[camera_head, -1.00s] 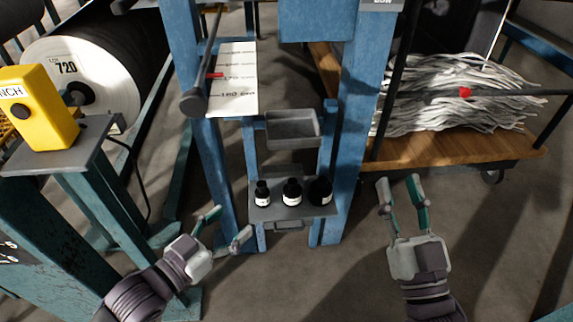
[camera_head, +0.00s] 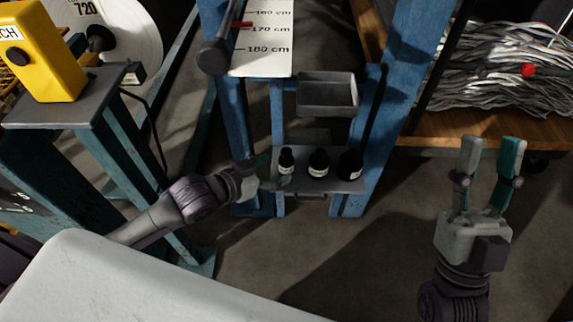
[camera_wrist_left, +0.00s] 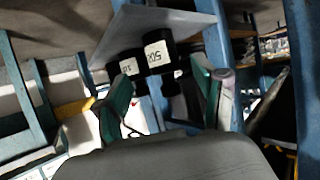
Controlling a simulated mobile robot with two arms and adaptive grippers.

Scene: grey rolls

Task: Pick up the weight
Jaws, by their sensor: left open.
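Three black weights with white labels stand in a row on a small grey shelf (camera_head: 335,184) in the blue frame: a left one (camera_head: 286,161), a middle one (camera_head: 319,163) and a right one (camera_head: 350,164). My left gripper (camera_head: 270,172) is open at the shelf's left end, close beside the left weight; I cannot tell if it touches it. The left wrist view is upside down and shows a weight labelled 500 (camera_wrist_left: 158,52) and another labelled weight (camera_wrist_left: 127,69) beyond the spread fingers. My right gripper (camera_head: 491,152) is open and empty, right of the frame.
An empty grey tray (camera_head: 328,108) sits above the weights. A height scale (camera_head: 262,40) and a dark rod with a round end (camera_head: 214,56) are at upper left. A yellow box (camera_head: 40,50) stands on a stand at left. A wooden cart (camera_head: 440,135) bears grey strands.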

